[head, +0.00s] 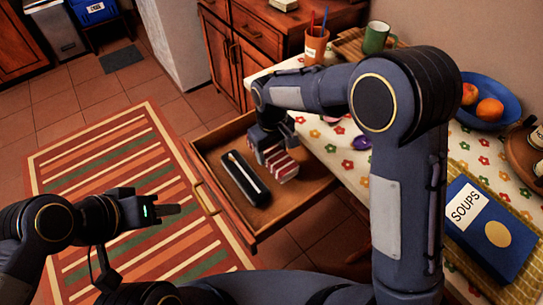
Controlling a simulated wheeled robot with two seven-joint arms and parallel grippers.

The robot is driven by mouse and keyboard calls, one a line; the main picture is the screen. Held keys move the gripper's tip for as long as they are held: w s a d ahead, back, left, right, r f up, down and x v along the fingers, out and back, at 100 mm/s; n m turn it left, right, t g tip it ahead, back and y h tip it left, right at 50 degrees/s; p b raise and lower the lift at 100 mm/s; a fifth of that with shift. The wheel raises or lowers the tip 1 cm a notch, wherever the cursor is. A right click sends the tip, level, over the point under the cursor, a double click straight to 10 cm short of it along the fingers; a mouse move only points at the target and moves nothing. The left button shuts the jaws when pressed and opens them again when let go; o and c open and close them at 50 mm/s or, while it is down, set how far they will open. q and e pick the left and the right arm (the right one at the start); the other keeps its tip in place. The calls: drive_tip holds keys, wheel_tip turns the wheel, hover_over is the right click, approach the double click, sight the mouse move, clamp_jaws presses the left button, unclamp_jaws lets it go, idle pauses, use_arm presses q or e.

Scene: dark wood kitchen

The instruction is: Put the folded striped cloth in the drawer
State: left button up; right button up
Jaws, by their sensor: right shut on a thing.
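The folded striped cloth (281,166), red and white, is in my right gripper (270,150), which is shut on it. It is over the open drawer (305,183), at the inner side near the table. I cannot tell whether it touches the drawer floor. The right gripper's fingertips are partly hidden by its own body and the cloth. My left gripper (168,210) is over the rug, left of the drawer front, away from the cloth; its fingers are seen side-on, so its opening is unclear.
A long black case (245,180) lies in the drawer, left of the cloth. The table (343,160) with a flowered cover holds a pencil cup (316,46), a green mug (376,38), a blue fruit bowl (490,100) and a blue SOUPS book (490,230). The striped rug (110,160) is clear.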

sight(271, 157)
drive_tip(key=shift+w+f, duration=0.15)
drive_tip(key=shift+f, duration=0.75)
drive_tip(key=shift+w+f, duration=0.1)
drive_tip(key=shift+f, duration=0.8)
drive_tip(key=shift+f+b, duration=0.15)
drive_tip(key=shift+b, duration=0.2)
drive_tip(key=o, duration=1)
